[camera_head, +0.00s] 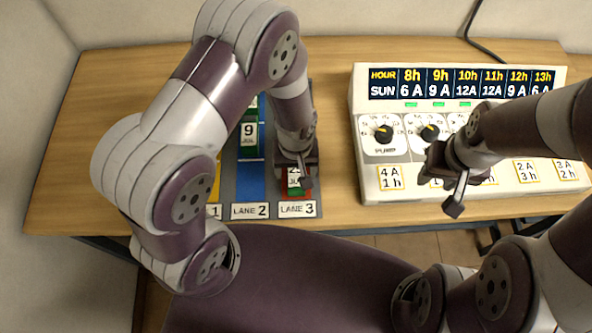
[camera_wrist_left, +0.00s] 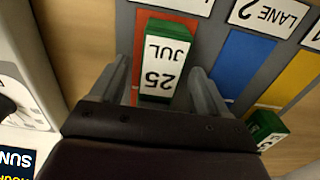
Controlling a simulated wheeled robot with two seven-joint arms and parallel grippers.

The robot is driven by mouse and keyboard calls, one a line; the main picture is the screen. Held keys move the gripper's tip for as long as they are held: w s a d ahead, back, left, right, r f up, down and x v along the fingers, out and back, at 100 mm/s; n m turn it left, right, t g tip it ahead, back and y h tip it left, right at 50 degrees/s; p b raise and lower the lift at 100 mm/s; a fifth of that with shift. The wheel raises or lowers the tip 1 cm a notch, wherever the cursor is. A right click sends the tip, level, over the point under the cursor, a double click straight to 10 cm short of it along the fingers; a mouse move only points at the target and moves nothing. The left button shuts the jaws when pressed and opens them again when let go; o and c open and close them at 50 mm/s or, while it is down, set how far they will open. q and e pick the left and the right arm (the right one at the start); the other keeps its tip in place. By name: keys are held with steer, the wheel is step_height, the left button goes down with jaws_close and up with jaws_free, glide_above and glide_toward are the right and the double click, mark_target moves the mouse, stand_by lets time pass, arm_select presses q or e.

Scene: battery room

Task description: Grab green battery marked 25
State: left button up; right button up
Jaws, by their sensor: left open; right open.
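The green battery marked 25 JUL (camera_wrist_left: 163,65) stands in the red lane in the left wrist view, with a green top and a white label. It also shows in the head view (camera_head: 294,178), partly hidden by my gripper. My left gripper (camera_head: 303,172) is open above lane 3. In the left wrist view its two fingers (camera_wrist_left: 160,92) stand on either side of the battery, with gaps visible beside it. My right gripper (camera_head: 455,196) is open and empty in front of the control panel.
A green battery marked 9 (camera_head: 249,134) stands in lane 2, left of my left arm. The white control panel (camera_head: 400,98) with dials stands at the right. Lane labels (camera_head: 250,211) line the rack's front edge. Bare wooden table (camera_head: 335,150) lies between rack and panel.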

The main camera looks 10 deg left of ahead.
arm_select(q)
steer(key=shift+f, duration=0.45)
steer(key=shift+w+f, duration=0.1)
steer(key=shift+w, duration=0.05)
steer(key=c, duration=1.3)
jaws_close()
steer(key=shift+r, duration=0.2)
